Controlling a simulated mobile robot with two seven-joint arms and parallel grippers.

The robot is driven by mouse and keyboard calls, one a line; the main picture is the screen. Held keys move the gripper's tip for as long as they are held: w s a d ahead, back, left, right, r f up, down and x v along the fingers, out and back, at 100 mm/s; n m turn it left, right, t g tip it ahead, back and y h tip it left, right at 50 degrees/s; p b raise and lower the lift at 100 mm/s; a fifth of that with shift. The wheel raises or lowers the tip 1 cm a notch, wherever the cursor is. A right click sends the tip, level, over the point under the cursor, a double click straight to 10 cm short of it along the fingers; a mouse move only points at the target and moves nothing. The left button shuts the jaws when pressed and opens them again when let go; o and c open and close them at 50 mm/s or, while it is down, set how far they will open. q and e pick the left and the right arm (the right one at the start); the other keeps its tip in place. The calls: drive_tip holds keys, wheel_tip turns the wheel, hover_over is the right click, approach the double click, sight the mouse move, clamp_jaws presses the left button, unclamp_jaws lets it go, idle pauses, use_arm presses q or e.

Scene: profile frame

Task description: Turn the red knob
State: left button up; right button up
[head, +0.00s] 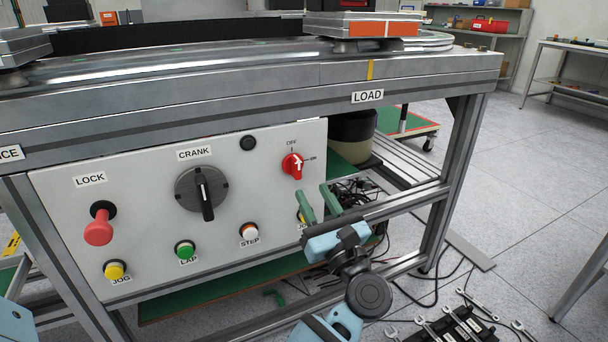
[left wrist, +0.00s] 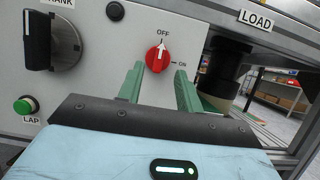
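The red knob (head: 292,166) is on the right part of the grey control panel, between the OFF label above and the ON label to its right. It also shows in the left wrist view (left wrist: 157,60), where its white arrow points up at OFF. My left gripper (head: 311,189) is open, its two green fingers apart and empty. In the head view its fingertips are just below and right of the knob. In the left wrist view the knob shows in the gap between the fingers, nearer the left one; I see no contact. My right gripper is not in view.
The panel (head: 130,210) also carries a black crank switch (head: 204,193), a red lock knob (head: 99,228), a green button (head: 185,250) and other buttons. A metal frame post (head: 447,175) stands to the right. Cables and tools (head: 465,322) lie on the floor.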

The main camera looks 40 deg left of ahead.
sight(299, 167)
use_arm(q)
drive_tip(key=shift+b+x, duration=0.3)
drive_tip(key=shift+x, duration=3.25)
clamp_jaws()
